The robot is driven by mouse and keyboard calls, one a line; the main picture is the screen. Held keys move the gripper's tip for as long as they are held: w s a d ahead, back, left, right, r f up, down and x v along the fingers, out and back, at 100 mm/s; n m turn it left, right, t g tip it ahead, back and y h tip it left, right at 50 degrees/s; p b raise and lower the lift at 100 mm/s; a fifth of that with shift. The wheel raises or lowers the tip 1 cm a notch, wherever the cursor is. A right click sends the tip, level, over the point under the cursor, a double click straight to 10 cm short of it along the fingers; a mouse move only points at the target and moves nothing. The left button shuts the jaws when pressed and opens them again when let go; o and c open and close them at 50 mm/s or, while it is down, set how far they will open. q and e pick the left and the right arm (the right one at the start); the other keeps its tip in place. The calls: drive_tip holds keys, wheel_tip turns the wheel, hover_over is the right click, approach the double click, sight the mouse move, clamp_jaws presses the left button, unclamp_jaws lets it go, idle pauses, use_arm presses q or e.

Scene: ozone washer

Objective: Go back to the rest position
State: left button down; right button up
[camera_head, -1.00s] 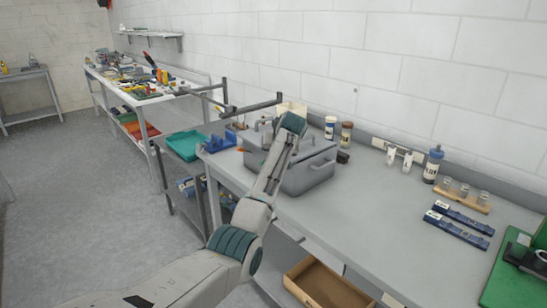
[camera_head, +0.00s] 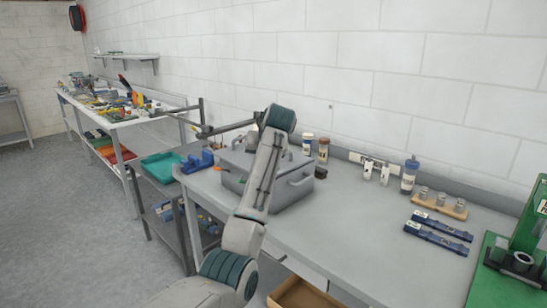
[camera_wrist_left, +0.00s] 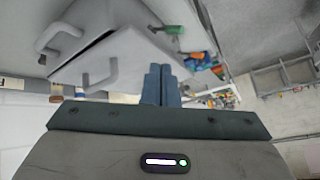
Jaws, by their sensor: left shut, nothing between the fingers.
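My left arm comes in from the bottom of the head view and rises in front of the grey lidded box. In that view the gripper's fingers are hidden behind the arm. The left wrist view shows my left gripper (camera_wrist_left: 161,84) with its two blue-grey fingers together and nothing between them. The grey box (camera_head: 291,183) stands on the workbench (camera_head: 330,228), its lid on; it also shows, with its handles, in the left wrist view (camera_wrist_left: 125,55), apart from or just behind the fingers. My right gripper is not in either view.
Bottles (camera_head: 323,150), a blue-capped bottle (camera_head: 409,176), a wooden rack (camera_head: 438,207) and blue cases (camera_head: 437,236) stand on the bench. A green stand (camera_head: 520,250) is at right. A teal tray (camera_head: 163,166) and a cluttered table (camera_head: 128,122) lie left. Floor at left is clear.

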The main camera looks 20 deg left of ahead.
use_arm(q)
drive_tip(key=s+f+m+h, duration=0.1)
drive_tip(key=s+f, duration=0.6)
drive_tip(key=f, duration=0.3)
drive_tip(key=s+d+f+m, duration=0.1)
drive_tip(key=s+f, duration=0.5)
drive_tip(key=f, duration=0.4)
drive_tip(key=s+f+m+h, duration=0.1)
drive_tip(key=s+f, duration=0.6)
drive_tip(key=f, duration=0.3)
drive_tip(key=s+d+f+m+g+h, duration=0.1)
drive_tip(key=s+d+f, duration=0.1)
drive_tip(key=s, duration=0.9)
drive_tip(key=s+d+f+m+h, duration=0.1)
drive_tip(key=s+d+f, duration=0.1)
drive_tip(key=s, duration=1)
drive_tip(key=s+d+f+m+g+h, duration=0.1)
drive_tip(key=s+d+f, duration=0.1)
drive_tip(key=s, duration=0.9)
drive_tip(key=w+a+f+g, duration=0.1)
drive_tip(key=a+f, duration=0.2)
drive_tip(key=f, duration=2.5)
drive_tip(key=s+a+f+g, duration=0.1)
drive_tip(key=s+f, duration=1.7)
drive_tip(key=f, duration=0.3)
drive_tip(key=shift+s+a, duration=0.2)
drive_tip(key=shift+a, duration=0.05)
